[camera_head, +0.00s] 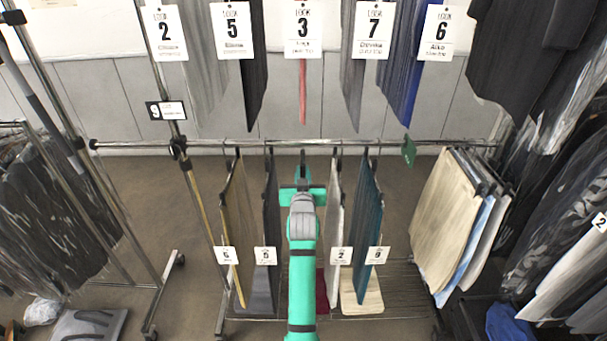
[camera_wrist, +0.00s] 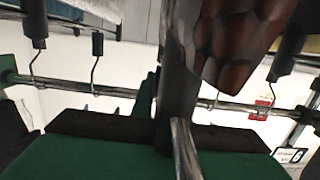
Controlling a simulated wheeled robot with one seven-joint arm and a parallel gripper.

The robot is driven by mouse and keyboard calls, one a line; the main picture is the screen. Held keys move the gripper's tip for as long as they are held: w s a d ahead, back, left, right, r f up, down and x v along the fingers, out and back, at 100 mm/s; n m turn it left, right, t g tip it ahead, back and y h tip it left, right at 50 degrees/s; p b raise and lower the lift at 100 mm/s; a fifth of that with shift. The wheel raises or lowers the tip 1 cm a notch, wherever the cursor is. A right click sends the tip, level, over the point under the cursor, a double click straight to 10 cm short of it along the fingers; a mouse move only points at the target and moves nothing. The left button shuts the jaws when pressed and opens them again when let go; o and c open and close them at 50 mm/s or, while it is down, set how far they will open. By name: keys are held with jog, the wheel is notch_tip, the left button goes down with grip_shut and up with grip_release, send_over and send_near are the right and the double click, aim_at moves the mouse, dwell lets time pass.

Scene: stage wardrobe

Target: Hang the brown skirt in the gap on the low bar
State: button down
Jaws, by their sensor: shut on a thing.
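The low bar (camera_head: 400,143) runs across the middle of the head view. My gripper (camera_head: 303,182) is at the bar, in the gap between a black skirt (camera_head: 270,205) on the left and a white skirt (camera_head: 334,215) on the right. It is shut on the brown skirt, which my arm hides in the head view. In the wrist view a dark reddish-brown patterned surface (camera_wrist: 245,40) shows close above my gripper, with a dark upright part and a metal rod near the middle. The bar (camera_wrist: 95,88) passes behind. I cannot tell whether the hook rests on it.
A tan skirt (camera_head: 238,225) and a teal skirt (camera_head: 367,215) hang further out on the low bar, with number tags. Numbered garments hang above. Dark hooks (camera_wrist: 95,45) flank my gripper.

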jog(key=shift+w+r, duration=0.1)
jog(key=shift+w, duration=1.5)
jog(key=shift+w+d, duration=0.15)
jog(key=shift+w, duration=1.85)
jog(key=shift+f, duration=1.7)
jog(key=c, duration=1.7)
grip_release()
jog(key=shift+o, duration=0.2)
jog(key=shift+f, duration=0.1)
